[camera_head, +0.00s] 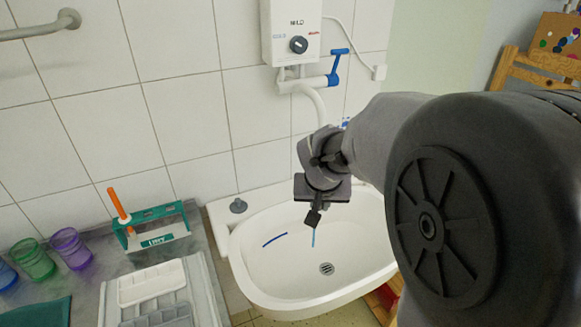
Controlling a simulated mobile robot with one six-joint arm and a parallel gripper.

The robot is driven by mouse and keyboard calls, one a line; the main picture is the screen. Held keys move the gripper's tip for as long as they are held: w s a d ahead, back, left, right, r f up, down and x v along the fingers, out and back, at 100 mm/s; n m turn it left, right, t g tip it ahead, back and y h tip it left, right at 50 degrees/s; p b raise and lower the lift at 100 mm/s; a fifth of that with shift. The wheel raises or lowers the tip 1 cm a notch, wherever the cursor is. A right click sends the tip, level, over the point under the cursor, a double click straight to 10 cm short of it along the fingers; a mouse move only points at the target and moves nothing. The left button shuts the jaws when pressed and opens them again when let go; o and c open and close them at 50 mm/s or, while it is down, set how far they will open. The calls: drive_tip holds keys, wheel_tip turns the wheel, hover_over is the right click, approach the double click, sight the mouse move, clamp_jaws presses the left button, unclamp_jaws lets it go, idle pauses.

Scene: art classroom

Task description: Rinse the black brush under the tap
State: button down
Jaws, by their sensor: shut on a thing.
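My gripper (313,216) is over the white basin (247,262), pointing down and shut. A thin light-blue stick-like thing (313,239) shows just below its fingertips. I cannot tell whether this is part of the black brush; no clearly black brush shows. The tap's white pipe (313,97) comes down from the wall heater (291,22), and its blue lever (336,68) is at the right. My arm hides the pipe's lower end. I cannot make out any running water.
A thin dark-blue stick (274,239) is in the basin, left of the drain (326,268). On the counter at left are a green rack (157,241) with an orange-handled tool (118,205), a pale tray (152,283) and coloured cups (71,248). My arm covers the right side.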

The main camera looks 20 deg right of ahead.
idle(0.4)
drive_tip(key=s+a+r+p, duration=0.1)
drive_tip(key=s+a+r, duration=0.2)
drive_tip(key=s+r, duration=0.1)
drive_tip(key=shift+s, duration=0.65)
